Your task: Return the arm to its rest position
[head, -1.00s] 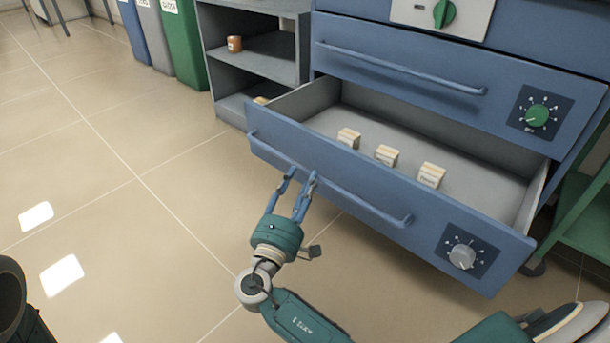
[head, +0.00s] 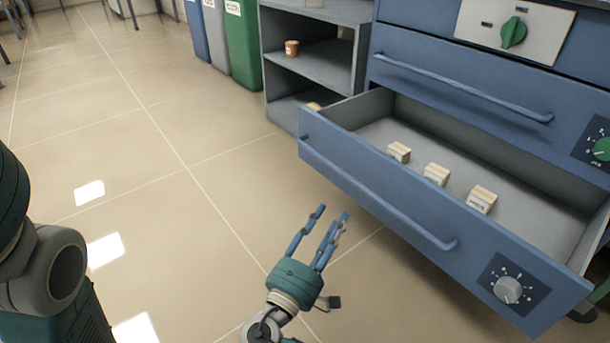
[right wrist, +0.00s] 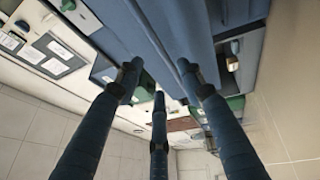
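My right gripper (head: 328,222) is in the lower middle of the head view, in front of the open drawer (head: 385,200) and apart from its bar handle (head: 380,193). Its blue fingers are spread and nothing is between them. The right wrist view also shows the spread fingers (right wrist: 158,85) with the blue furnace front beyond. The right arm runs down out of the bottom edge of the head view. A part of my left arm shows at the left edge; the left gripper is not in view.
The pulled-out drawer holds small pale labelled blocks (head: 436,174). A closed drawer (head: 470,90) is above it. A grey shelf (head: 315,65) holds an orange-brown jar (head: 292,48). A green bin (head: 242,45) stands to its left. The tiled floor (head: 150,150) at left is clear.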

